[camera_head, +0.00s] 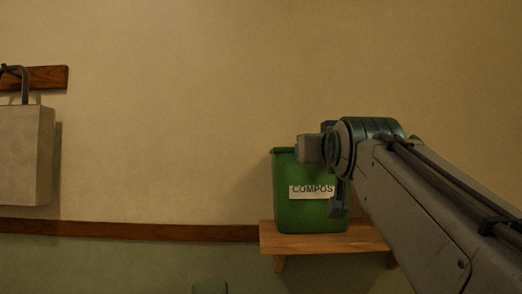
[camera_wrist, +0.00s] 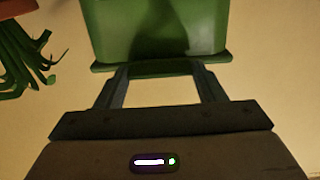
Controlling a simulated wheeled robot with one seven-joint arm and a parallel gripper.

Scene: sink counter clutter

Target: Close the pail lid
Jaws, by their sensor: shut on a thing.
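The green compost pail (camera_head: 285,190) stands upright on a small wooden shelf, with a white label on its front. My gripper (camera_head: 338,205) is at the pail's right front and partly covers it. In the wrist view the pail's green wall (camera_wrist: 155,30) fills the top, and the picture appears upside down. My gripper's fingers (camera_wrist: 163,66) meet the dark green edge (camera_wrist: 222,68) there and are shut on it. I take this edge to be the pail lid; I cannot separate lid from rim clearly. My arm hides the right side of the pail's top, so the lid's angle is unclear.
The wooden shelf (camera_head: 300,241) is narrow. A grey bag (camera_head: 25,155) hangs from a wall hook board (camera_head: 48,77) at the left. A leafy plant (camera_wrist: 22,55) and its reddish pot (camera_wrist: 12,12) show at the wrist view's left. The wall between bag and pail is clear.

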